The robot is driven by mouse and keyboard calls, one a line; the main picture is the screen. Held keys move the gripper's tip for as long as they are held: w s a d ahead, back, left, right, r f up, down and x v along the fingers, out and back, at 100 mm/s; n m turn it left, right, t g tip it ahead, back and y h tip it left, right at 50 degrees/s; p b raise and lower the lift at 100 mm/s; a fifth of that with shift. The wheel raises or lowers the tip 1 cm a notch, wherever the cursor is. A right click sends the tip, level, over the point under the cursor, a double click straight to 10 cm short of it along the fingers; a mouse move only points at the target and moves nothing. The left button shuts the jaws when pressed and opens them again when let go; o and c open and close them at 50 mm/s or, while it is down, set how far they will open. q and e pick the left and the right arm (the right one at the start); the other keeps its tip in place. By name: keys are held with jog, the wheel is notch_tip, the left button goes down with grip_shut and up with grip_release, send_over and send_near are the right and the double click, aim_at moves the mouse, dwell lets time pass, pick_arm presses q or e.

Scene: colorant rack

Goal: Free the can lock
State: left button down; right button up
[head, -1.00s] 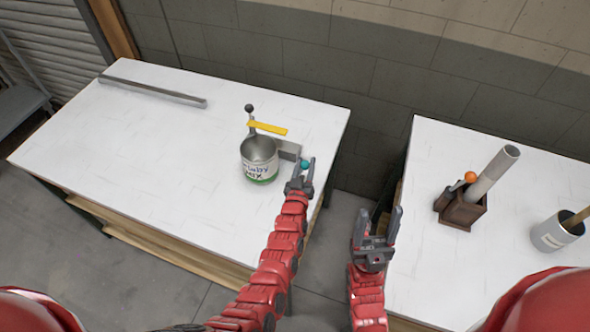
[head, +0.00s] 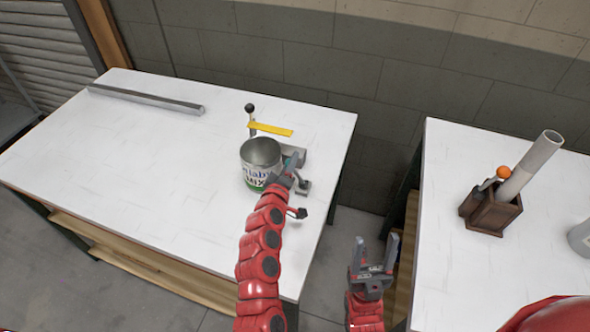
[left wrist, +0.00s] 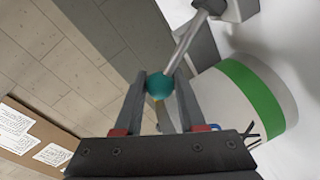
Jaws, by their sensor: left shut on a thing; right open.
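An open metal can (head: 262,152) with a white and green label stands upright on the left white table, against a grey metal fixture (head: 294,156). The fixture has an upright post with a black knob (head: 249,108) and a yellow bar (head: 270,129) behind the can. My left gripper (head: 287,168) is at the can's right side. In the left wrist view its fingers (left wrist: 160,88) are shut on a teal ball (left wrist: 159,84) at the end of a metal rod (left wrist: 184,45). The can (left wrist: 262,95) is close beside the fingers. My right gripper (head: 376,252) is open and empty, between the tables.
A long grey bar (head: 146,99) lies at the back left of the left table (head: 160,165). The right table (head: 450,265) holds a wooden box (head: 491,213) with a pale tube and an orange-knobbed item. A light container is partly cut off at the right edge.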

pick_arm(q)
jog(key=shift+w+a+f+n+b, duration=0.1)
jog(key=shift+w+a+n+b, duration=0.05)
jog(key=shift+a+n+b, duration=0.2)
dwell(0.3)
jog(key=c, duration=0.5)
grip_release()
jog(key=shift+f, duration=0.1)
